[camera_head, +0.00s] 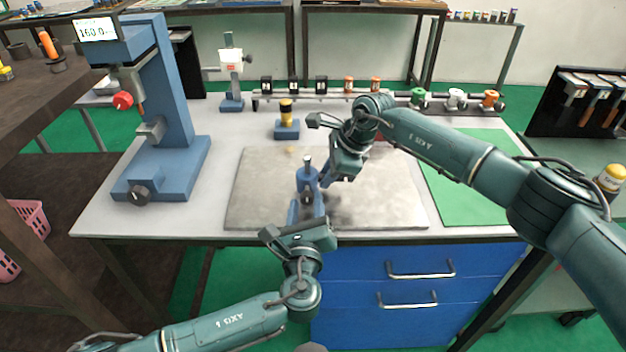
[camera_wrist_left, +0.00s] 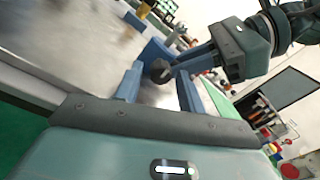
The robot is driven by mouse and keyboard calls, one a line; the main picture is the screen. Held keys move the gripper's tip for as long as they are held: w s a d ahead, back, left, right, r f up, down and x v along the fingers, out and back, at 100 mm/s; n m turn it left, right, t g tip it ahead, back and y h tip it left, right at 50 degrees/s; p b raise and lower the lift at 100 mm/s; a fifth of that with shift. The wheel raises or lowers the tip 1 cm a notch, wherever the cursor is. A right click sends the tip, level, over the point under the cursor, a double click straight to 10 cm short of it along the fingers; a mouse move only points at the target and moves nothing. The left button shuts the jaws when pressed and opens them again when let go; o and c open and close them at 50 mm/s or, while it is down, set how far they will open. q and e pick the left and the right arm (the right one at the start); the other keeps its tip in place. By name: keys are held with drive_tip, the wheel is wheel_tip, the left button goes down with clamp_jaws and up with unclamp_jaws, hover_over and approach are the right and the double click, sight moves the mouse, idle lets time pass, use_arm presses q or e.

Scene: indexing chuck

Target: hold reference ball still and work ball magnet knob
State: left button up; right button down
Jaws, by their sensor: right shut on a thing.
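The reference ball (camera_head: 307,180) is a blue body with a metal stem on top, standing upright on the grey plate. It also shows in the left wrist view (camera_wrist_left: 154,50). Its dark round magnet knob (camera_wrist_left: 160,71) faces my left gripper. My left gripper (camera_head: 307,205) is open; in the left wrist view its two blue fingers (camera_wrist_left: 158,78) stand on either side of the knob, with gaps visible. My right gripper (camera_head: 323,182) comes from the right and is shut on the reference ball's body. Its fingertips are partly hidden.
The grey plate (camera_head: 260,190) is mostly bare. A blue stand with a yellow-black piece (camera_head: 286,120) is behind it. A tall blue gauge stand (camera_head: 172,100) rises at the left. A green mat (camera_head: 470,180) lies at the right, and a rack of small parts runs along the back.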

use_arm(q)
drive_tip(key=shift+o, duration=0.6)
drive_tip(key=shift+m, duration=0.3)
drive_tip(key=m, duration=0.6)
drive_tip(key=shift+r, duration=0.1)
drive_tip(key=s, duration=1.2)
wheel_tip(320, 180, down, 9)
drive_tip(key=s+a+n+g+h, duration=0.25)
drive_tip(key=n+g, duration=0.35)
drive_tip(key=n, duration=1.1)
drive_tip(key=s+a+f+n, duration=0.2)
drive_tip(key=s+a+n, duration=0.2)
drive_tip(key=n, duration=0.4)
drive_tip(key=s+a+f+n+g, duration=0.1)
drive_tip(key=s+a+f+n, duration=0.2)
drive_tip(key=a+n, duration=0.3)
drive_tip(key=shift+s+n+h, duration=0.35)
drive_tip(key=shift+s+n, duration=0.05)
drive_tip(key=shift+n, duration=1.2)
